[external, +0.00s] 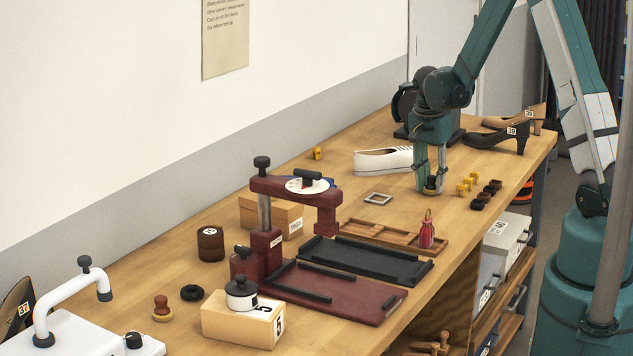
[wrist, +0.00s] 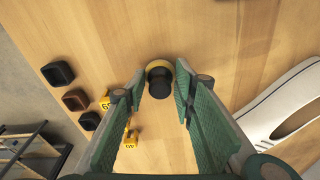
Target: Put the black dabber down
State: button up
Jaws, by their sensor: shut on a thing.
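My gripper (external: 429,187) is shut on the black dabber (external: 431,182), low over the workbench near its front edge. In the wrist view the dabber (wrist: 159,83) sits between my two green fingertips (wrist: 160,88), with a dark round top and a tan rim around its far side. It looks upright. Its underside is hidden, so I cannot tell whether it touches the wood.
A white shoe (external: 384,160) lies left of my gripper. Yellow number markers (external: 467,184) and several small dark blocks (external: 486,194) stand to the right. A wooden tray (external: 375,230) with a red bottle (external: 427,231) is in front. Bare wood (wrist: 210,40) surrounds the dabber.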

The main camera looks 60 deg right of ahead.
aim_at(428, 187)
jog(key=shift+f, duration=0.2)
jog(key=o, duration=0.8)
jog(key=shift+r, duration=0.2)
jog(key=shift+w+a+r+p, duration=0.1)
jog(key=shift+a+r, duration=0.15)
jog(key=shift+r, duration=1.75)
jog(key=shift+a+r+p, duration=0.1)
jog(key=shift+a+r, duration=0.1)
jog(key=shift+r, duration=1.75)
jog(key=shift+w+a+r+p, duration=0.1)
jog(key=shift+a+r, duration=0.15)
jog(key=shift+r, duration=1.75)
jog(key=shift+a, duration=0.1)
